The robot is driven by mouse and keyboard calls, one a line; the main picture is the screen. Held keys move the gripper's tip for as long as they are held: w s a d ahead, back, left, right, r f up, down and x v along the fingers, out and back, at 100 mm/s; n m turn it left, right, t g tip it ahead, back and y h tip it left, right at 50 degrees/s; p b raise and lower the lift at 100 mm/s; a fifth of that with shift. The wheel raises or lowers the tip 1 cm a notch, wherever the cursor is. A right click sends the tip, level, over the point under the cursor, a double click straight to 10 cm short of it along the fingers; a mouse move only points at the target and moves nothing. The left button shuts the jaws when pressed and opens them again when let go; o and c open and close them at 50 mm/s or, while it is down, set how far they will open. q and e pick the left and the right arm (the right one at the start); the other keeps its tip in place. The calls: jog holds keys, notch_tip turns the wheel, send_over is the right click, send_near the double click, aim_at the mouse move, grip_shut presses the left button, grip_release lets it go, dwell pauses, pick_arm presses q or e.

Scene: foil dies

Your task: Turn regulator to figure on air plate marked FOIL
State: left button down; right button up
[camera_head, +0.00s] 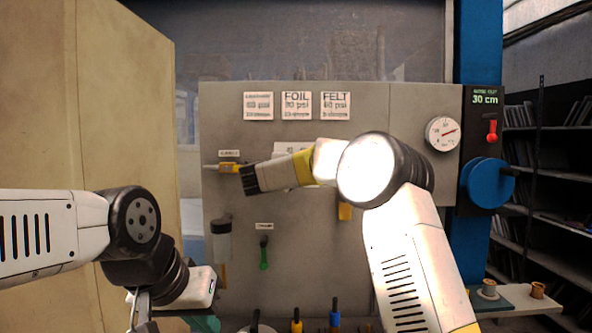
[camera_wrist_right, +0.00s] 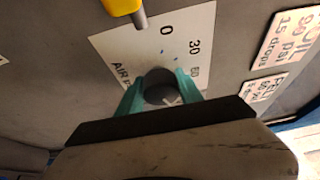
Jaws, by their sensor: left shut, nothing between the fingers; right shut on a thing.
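A dark round regulator knob (camera_wrist_right: 158,87) sits on a white scale plate (camera_wrist_right: 112,46) in the right wrist view. The plate shows 0, 30, a partly hidden 60 and the start of the words AIR P. The teal fingers of my right gripper (camera_wrist_right: 160,92) are shut on the knob from both sides. A pale mark shows at its lower edge; its exact reading is unclear. In the head view my right arm hides the knob and most of the plate (camera_head: 290,147). The FOIL card (camera_head: 297,105) reads 90 psi. My left gripper (camera_head: 205,323) is shut and empty, low at left.
The FELT card (camera_head: 336,105) is right of FOIL. A round gauge (camera_head: 443,134) and a blue wheel (camera_head: 486,185) are at the right. Several upright handles line the bottom edge.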

jog(key=shift+f, duration=0.1)
jog(key=o, duration=1.4)
jog(key=shift+v, duration=3.9)
